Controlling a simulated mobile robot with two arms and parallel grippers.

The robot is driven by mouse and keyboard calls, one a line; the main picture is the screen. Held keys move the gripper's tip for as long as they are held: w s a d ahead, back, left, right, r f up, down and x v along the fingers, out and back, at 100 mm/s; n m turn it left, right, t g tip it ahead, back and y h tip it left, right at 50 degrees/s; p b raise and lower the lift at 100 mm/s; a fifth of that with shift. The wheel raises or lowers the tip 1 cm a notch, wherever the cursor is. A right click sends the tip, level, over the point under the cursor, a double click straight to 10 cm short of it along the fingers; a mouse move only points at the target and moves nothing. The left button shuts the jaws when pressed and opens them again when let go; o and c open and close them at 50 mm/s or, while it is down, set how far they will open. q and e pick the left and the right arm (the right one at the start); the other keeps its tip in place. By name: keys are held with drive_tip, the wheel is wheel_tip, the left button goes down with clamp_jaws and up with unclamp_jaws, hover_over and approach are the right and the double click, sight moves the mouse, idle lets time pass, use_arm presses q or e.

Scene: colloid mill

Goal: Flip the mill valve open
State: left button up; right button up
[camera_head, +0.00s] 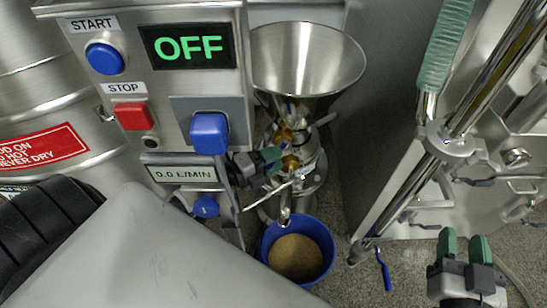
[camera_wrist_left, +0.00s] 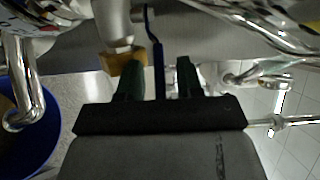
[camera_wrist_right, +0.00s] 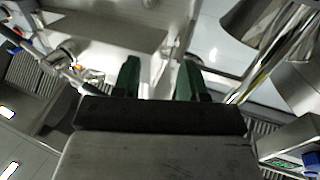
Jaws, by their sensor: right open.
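The mill valve shows as brass fittings (camera_head: 290,163) on the steel mill body below the funnel. In the left wrist view its brass part (camera_wrist_left: 122,64) sits beside a thin blue lever (camera_wrist_left: 158,70). My left gripper (camera_head: 272,154) is at the valve, and its green fingertips (camera_wrist_left: 158,75) stand apart on either side of the blue lever. I see gaps between lever and fingers. In the head view the gripper hides much of the lever. My right gripper (camera_head: 463,246) is open and empty at the lower right, away from the mill.
A control panel (camera_head: 184,105) reads OFF and has blue and red buttons. A steel funnel (camera_head: 306,60) tops the mill. A blue bucket (camera_head: 327,238) holding brown material stands under the spout. Another blue lever (camera_head: 385,270) hangs from the steel pipework at right.

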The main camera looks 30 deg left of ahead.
use_arm(q)
drive_tip(key=shift+s+a, duration=0.2)
drive_tip(key=shift+s, duration=0.15)
drive_tip(key=p+v, duration=0.1)
drive_tip(key=v, duration=0.5)
drive_tip(key=shift+s+a, duration=0.15)
drive_tip(key=shift+s, duration=0.1)
use_arm(e)
drive_tip(key=f+g, duration=0.2)
drive_tip(key=s+f+g, duration=0.1)
drive_tip(key=shift+d+f+h, duration=0.1)
drive_tip(key=shift+d+h, duration=0.3)
